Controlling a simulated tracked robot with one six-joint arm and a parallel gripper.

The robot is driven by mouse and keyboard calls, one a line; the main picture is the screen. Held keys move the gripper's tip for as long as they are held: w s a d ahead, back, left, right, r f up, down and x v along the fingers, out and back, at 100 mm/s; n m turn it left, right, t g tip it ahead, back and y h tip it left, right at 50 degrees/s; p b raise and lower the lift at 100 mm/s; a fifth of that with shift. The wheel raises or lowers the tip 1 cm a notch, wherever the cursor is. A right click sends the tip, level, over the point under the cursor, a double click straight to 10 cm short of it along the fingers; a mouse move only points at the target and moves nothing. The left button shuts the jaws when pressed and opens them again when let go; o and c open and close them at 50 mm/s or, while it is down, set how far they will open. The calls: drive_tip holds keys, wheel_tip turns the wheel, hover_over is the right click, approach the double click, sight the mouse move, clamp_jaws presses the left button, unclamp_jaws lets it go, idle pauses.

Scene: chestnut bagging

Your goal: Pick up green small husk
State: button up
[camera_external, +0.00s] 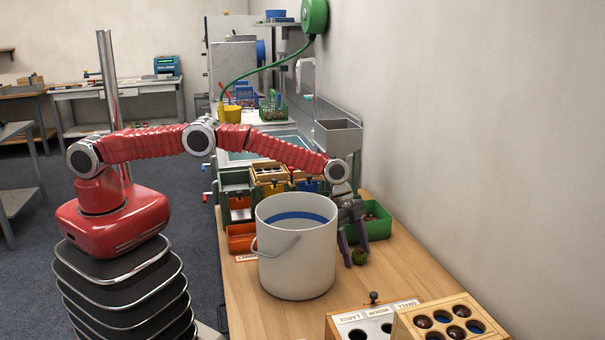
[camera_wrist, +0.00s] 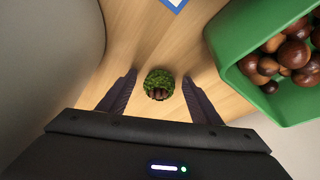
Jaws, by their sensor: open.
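The small green husk (camera_external: 359,256) lies on the wooden table, just right of the white bucket. In the wrist view the husk (camera_wrist: 158,84) is a spiky green ball with brown showing in its opening. My gripper (camera_external: 353,262) points down over the husk from above. In the wrist view my gripper (camera_wrist: 158,88) is open, with one dark finger on each side of the husk and a gap on both sides. The husk rests between the fingers and is not gripped.
The tall white bucket (camera_external: 297,262) stands close left of my gripper. A green bin (camera_wrist: 238,58) of chestnuts (camera_wrist: 290,55) is close on the other side. A sizing board (camera_external: 375,318) and a wooden chestnut tray (camera_external: 446,318) are at the front. Bare table (camera_external: 400,270) lies to the right.

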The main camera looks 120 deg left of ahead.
drive_tip(key=shift+c, duration=0.5)
drive_tip(key=c, duration=1)
wheel_tip(320, 180, up, 18)
idle(0.5)
drive_tip(key=shift+d, duration=0.1)
idle(0.4)
